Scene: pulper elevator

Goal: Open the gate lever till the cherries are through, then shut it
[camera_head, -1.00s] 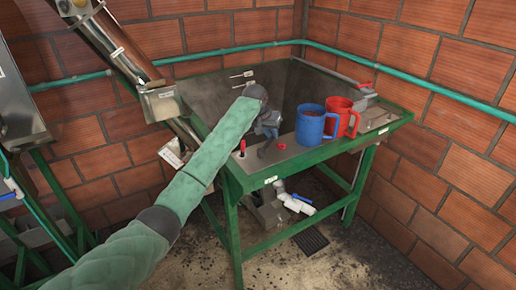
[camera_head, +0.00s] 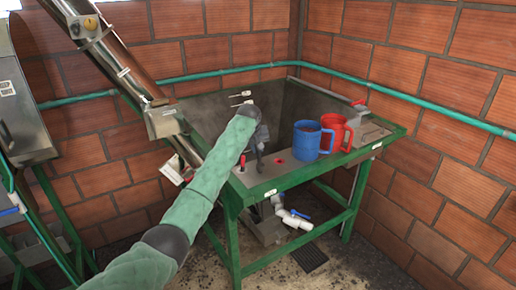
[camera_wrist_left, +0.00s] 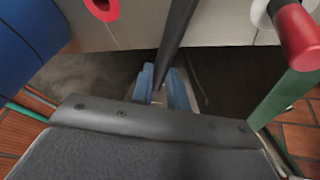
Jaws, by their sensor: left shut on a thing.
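My left gripper (camera_head: 260,146) reaches over the near edge of the green-framed tank. In the left wrist view its blue fingers (camera_wrist_left: 161,88) are shut on a dark lever bar (camera_wrist_left: 176,35). In the head view part of this dark lever (camera_head: 259,162) shows below the gripper, beside a red ring (camera_head: 279,160) on the front ledge. I cannot tell how far the gate is open. Any cherries inside the tank (camera_head: 298,100) are hidden from this angle. My right gripper is out of view.
A blue mug (camera_head: 308,141) and a red mug (camera_head: 338,134) stand right of the gripper on the ledge. A red-topped handle (camera_head: 242,160) stands close to its left. A slanted metal elevator tube (camera_head: 115,60) rises at the left. White pipework (camera_head: 292,218) is under the tank.

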